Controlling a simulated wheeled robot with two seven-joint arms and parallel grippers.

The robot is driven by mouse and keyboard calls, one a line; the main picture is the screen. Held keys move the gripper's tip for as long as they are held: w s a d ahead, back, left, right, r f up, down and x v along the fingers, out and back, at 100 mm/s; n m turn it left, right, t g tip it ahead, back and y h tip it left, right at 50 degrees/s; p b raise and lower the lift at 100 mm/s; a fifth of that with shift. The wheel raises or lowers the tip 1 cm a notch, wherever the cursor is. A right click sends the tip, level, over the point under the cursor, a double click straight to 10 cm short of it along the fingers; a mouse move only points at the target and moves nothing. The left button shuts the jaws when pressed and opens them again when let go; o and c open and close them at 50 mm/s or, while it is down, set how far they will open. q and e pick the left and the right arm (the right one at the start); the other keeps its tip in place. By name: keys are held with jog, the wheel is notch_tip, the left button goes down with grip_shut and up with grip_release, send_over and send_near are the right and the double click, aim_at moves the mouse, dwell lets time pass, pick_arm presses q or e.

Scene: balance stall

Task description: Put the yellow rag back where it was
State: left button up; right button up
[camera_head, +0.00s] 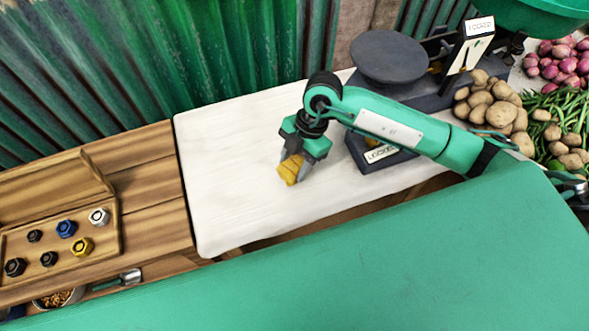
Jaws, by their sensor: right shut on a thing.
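The yellow rag (288,170) is a small crumpled cloth between the fingers of my right gripper (296,172). The gripper is shut on it and points down over the white board (215,190). I cannot tell whether the rag touches the board or hangs just above it. My right arm reaches in from the right and covers part of the board and the scale behind it.
A dark balance scale (391,57) stands behind my right arm. Potatoes (497,105), red onions (556,60) and green beans (563,107) lie at the right. A wooden tray (108,247) of weights is at the left, with a scoop (128,277) nearby. The board's left part is clear.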

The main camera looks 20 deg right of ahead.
aim_at(294, 172)
notch_tip(294, 172, down, 4)
jog(key=shift+r, duration=0.15)
jog(key=shift+f, duration=0.2)
jog(key=o, duration=0.9)
jog(key=shift+c, duration=0.2)
